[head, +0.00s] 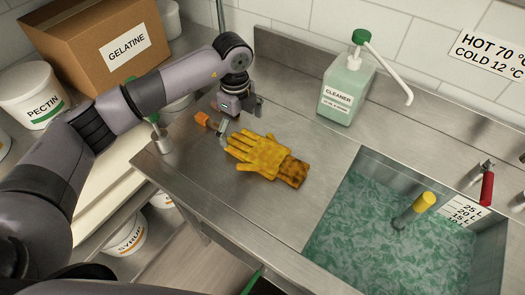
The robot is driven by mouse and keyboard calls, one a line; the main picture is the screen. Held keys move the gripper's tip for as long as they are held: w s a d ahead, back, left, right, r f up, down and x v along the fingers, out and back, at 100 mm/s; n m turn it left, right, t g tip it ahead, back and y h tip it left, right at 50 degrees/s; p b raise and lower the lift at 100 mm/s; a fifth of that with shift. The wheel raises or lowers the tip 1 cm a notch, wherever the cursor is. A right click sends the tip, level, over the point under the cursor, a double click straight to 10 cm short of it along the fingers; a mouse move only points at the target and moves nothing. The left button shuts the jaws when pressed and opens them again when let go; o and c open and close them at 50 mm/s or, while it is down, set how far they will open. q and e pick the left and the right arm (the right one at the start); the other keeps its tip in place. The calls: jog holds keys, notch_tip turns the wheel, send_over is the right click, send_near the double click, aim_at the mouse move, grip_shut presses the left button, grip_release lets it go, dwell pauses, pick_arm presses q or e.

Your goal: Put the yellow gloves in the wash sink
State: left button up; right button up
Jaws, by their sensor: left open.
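The yellow gloves (258,153) lie flat on the steel counter, with their fingers toward the left and browned, stained cuffs at the right. The wash sink (333,218) is to the right of them, holding green, foamy-looking liquid. My left gripper (238,124) is just behind the gloves' finger end, pointing down. It is open, and I see no glove between its fingers. Whether a fingertip touches the gloves is hard to tell. My right gripper is not in view.
A cleaner bottle (347,92) with a pump stands behind the sink. A yellow-handled tool (424,202) stands in the sink liquid. A red-handled tap (487,185) is at the right. A small orange-ended item (202,118) lies left of the gloves. Counter between gloves and sink is clear.

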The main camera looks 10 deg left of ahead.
aim_at(241, 139)
pick_arm(q)
jog(key=shift+w+f+p, duration=0.1)
jog(key=shift+f+p, duration=0.25)
jog(key=f, duration=0.1)
jog(key=f+p, duration=0.1)
jog(key=f, duration=0.1)
jog(key=shift+w+a+f+p, duration=0.1)
jog(key=shift+w+f+p, duration=0.15)
jog(key=shift+f+p, duration=0.05)
jog(key=shift+f, duration=0.45)
jog(key=c, duration=1.2)
jog(key=shift+c, duration=0.2)
jog(key=shift+r, duration=0.15)
notch_tip(241, 139, up, 20)
jog(key=b, duration=0.5)
